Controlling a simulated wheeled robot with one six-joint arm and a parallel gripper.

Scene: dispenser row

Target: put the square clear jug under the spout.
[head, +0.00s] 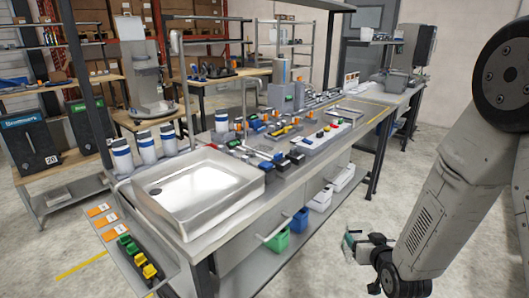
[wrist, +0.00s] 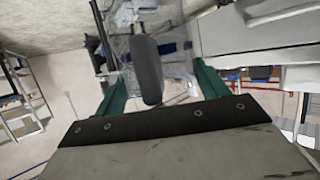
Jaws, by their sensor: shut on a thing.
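My gripper (head: 357,244) is low at the right in the head view, in front of the bench and apart from it. In the wrist view its green fingers (wrist: 160,88) are shut on the clear jug (wrist: 178,42), whose dark grey handle (wrist: 147,70) shows between them. The jug's outline is hard to make out, and in the head view it is too small to tell apart from the fingers. A tall, thin, curved spout pipe (head: 175,45) rises behind the steel sink (head: 200,186) at the left of the bench.
Several white and blue containers (head: 144,147) stand behind the sink. Small coloured parts crowd the bench middle. A tray with orange labels (head: 102,209) juts from the near left end. Green (head: 276,240) and blue bins sit on the lower shelf. The floor right of the bench is clear.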

